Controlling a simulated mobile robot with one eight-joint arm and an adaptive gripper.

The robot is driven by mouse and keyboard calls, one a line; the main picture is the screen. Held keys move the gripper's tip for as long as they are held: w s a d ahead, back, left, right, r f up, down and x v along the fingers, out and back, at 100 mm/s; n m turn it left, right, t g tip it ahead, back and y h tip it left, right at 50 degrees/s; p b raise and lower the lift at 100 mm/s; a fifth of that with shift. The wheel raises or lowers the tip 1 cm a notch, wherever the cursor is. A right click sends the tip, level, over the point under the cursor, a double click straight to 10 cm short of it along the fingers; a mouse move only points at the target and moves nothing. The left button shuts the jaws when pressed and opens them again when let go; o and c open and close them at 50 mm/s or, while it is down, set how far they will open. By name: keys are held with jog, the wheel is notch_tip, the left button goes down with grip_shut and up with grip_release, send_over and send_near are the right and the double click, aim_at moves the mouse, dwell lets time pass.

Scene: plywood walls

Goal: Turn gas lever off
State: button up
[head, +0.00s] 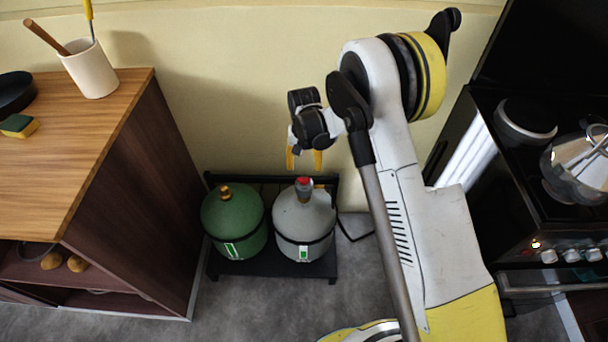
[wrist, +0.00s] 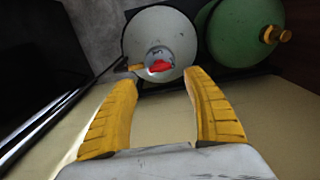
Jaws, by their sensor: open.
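A white gas bottle (head: 304,222) stands upright on a low black rack, right of a green gas bottle (head: 232,220). A red lever (head: 303,182) sits on the grey valve at the white bottle's top; the red lever (wrist: 160,66) shows more clearly in the wrist view. My gripper (head: 304,160) hangs above and near the white bottle's valve, with its yellow fingers pointing down. In the wrist view my gripper (wrist: 165,75) is open and empty, its fingertips spread near the valve. The lever lies between the line of the fingertips and does not appear touched.
A wooden cabinet (head: 90,130) stands left of the black rack (head: 270,268). A black stove (head: 545,180) with pots stands on the right. The yellow wall (head: 240,110) is close behind the bottles. Grey floor (head: 260,310) is open in front.

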notch_tip(320, 180, up, 5)
jog(key=shift+r, duration=0.1)
dwell(0.5)
notch_tip(320, 180, up, 13)
jog(key=t, duration=0.2)
send_over(304, 178)
jog(key=s+d, duration=0.3)
jog(key=d, duration=0.2)
jog(key=s+d+r+t, duration=0.1)
jog(key=s+d+r, duration=0.4)
jog(key=s+r, duration=0.25)
jog(key=s+d+r+t, duration=0.2)
jog(key=s+d, duration=0.2)
jog(key=s, duration=0.4)
jog(key=s+d+r+t, duration=0.2)
jog(key=s+d, duration=0.2)
jog(key=s, duration=0.4)
jog(key=shift+s+r+n, duration=0.2)
jog(key=shift+s+n, duration=0.1)
jog(key=shift+s, duration=0.1)
jog(key=shift+d, duration=0.1)
